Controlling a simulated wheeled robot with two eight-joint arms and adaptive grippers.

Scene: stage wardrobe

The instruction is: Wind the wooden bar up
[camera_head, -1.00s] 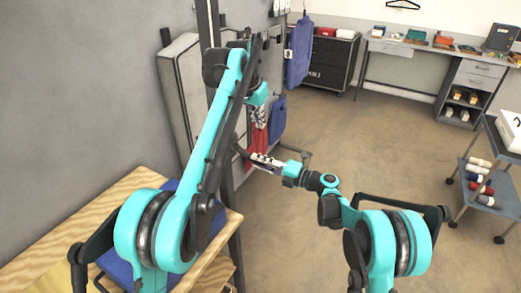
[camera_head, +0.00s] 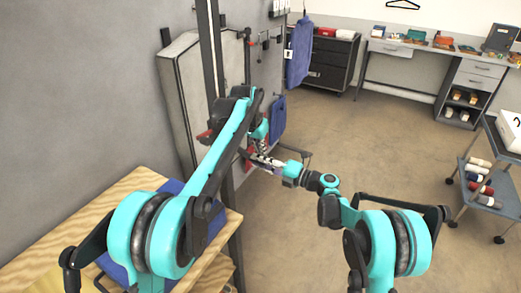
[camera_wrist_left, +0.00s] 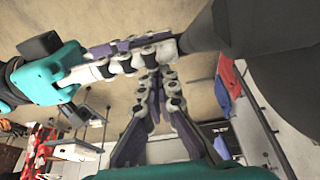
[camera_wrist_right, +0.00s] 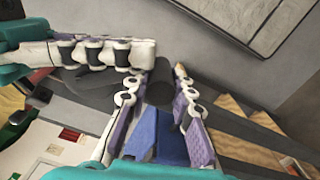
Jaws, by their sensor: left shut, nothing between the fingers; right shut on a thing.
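My right gripper (camera_head: 268,163) is shut on a dark grey rod, whose rounded end (camera_wrist_right: 158,93) shows between its fingers in the right wrist view. I cannot tell whether this is a winding handle. The rod also shows large and dark beside my right gripper's tips in the left wrist view (camera_wrist_left: 206,30). My left gripper (camera_wrist_left: 152,78) is shut and empty. Its tips are close to the right fingers and the rod; whether they touch is unclear. I cannot make out a wooden bar; my left arm covers part of the wall area.
A dark upright post (camera_head: 213,60) stands by a grey wall panel (camera_head: 178,80). Blue cloth (camera_head: 299,55) hangs beyond. A wooden table (camera_head: 95,215) is at front left. A trolley (camera_head: 485,200) stands right. The middle floor (camera_head: 385,150) is clear.

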